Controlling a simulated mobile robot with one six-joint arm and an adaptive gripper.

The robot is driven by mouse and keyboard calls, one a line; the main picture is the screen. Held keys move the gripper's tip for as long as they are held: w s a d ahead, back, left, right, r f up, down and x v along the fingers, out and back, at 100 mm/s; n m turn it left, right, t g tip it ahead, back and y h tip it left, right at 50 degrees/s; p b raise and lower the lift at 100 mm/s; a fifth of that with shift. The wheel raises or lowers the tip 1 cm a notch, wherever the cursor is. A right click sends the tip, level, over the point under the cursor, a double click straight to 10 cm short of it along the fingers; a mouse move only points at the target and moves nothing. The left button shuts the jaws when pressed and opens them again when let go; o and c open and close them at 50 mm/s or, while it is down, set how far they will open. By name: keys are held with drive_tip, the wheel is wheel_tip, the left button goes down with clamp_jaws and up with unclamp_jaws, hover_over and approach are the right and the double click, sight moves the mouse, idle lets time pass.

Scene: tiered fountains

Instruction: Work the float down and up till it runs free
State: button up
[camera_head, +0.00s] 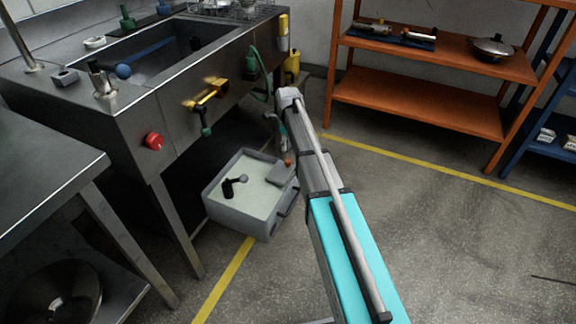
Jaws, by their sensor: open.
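A grey tub (243,214) on the floor under the sink front holds pale contents, a black fitting with a small grey ball (243,179), and a grey block. An orange ball (287,162) shows at the tub's far right edge.
A brass valve (207,94) and red knob (154,140) jut from the sink front. A green hose (262,82) hangs at its right end. A steel table (45,165) stands left, an orange shelf (440,105) at back right.

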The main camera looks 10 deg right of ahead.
sight(288, 160)
drive_tip(key=shift+f+b, duration=4.5)
drive_tip(key=shift+f, duration=0.3)
clamp_jaws()
